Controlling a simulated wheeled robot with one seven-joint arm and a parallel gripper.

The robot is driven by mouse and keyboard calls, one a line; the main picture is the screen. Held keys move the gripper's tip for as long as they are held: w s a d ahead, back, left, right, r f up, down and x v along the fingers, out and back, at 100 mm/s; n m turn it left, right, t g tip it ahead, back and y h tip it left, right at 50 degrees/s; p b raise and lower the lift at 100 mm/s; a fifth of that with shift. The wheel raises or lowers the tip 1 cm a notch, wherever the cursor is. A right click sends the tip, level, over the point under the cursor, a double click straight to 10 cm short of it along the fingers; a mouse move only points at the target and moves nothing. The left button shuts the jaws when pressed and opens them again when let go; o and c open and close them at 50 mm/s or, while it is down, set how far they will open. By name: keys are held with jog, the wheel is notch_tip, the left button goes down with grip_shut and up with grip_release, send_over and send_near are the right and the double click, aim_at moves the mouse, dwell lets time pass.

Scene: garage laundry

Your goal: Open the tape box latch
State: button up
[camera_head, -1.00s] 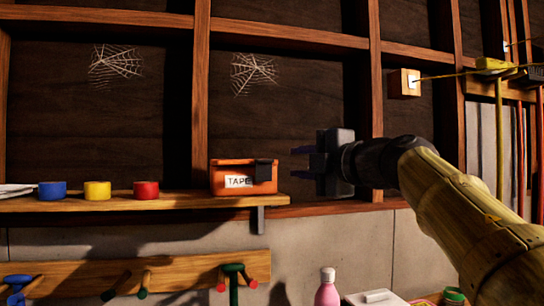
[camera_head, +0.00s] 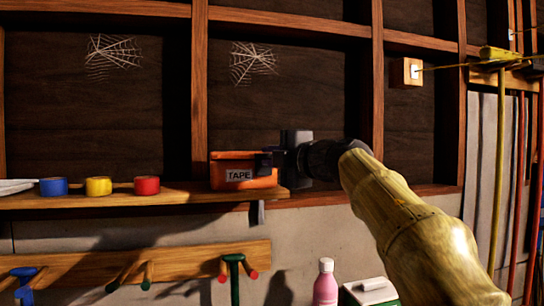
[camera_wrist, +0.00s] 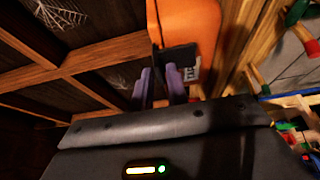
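The orange tape box (camera_head: 228,182) with a white "TAPE" label sits on the right end of the wooden shelf. Its dark latch (camera_head: 263,164) is at the front right corner, and the latch also shows in the wrist view (camera_wrist: 174,57) against the orange box (camera_wrist: 193,25). My gripper (camera_head: 277,160) is at the box's right side, at latch height. In the wrist view its two purple fingers (camera_wrist: 160,77) stand apart with a gap between them, their tips close to the latch. I cannot tell whether they touch it. Nothing is seen held.
Blue (camera_head: 54,187), yellow (camera_head: 98,186) and red (camera_head: 147,185) tape rolls stand left of the box on the shelf (camera_head: 190,193). A peg rail (camera_head: 190,262) runs below it. A pink bottle (camera_head: 326,285) stands lower right. The space above the shelf is clear.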

grip_shut()
jog(key=shift+f+b, duration=0.3)
jog(key=shift+b, duration=0.4)
jog(key=shift+s+d+f+n+t+y+b, duration=0.1)
jog(key=shift+s+f+n+t+y+b, duration=0.65)
jog(key=shift+b, duration=3)
jog(key=shift+w+d+f+n+t+y+b, duration=0.1)
jog(key=shift+f+n+t+y+b, duration=0.6)
jog(key=shift+n+y+b, duration=2.25)
jog(key=shift+s+d+f+n+t+y+b, duration=0.1)
jog(key=shift+s+f+t+y+b, duration=0.65)
jog(key=shift+b, duration=3.8)
jog(key=shift+w+f+n+g+y+b, duration=0.35)
jog(key=shift+n+g+y, duration=0.25)
jog(key=shift+g+y, duration=0.35)
jog(key=shift+w, duration=0.1)
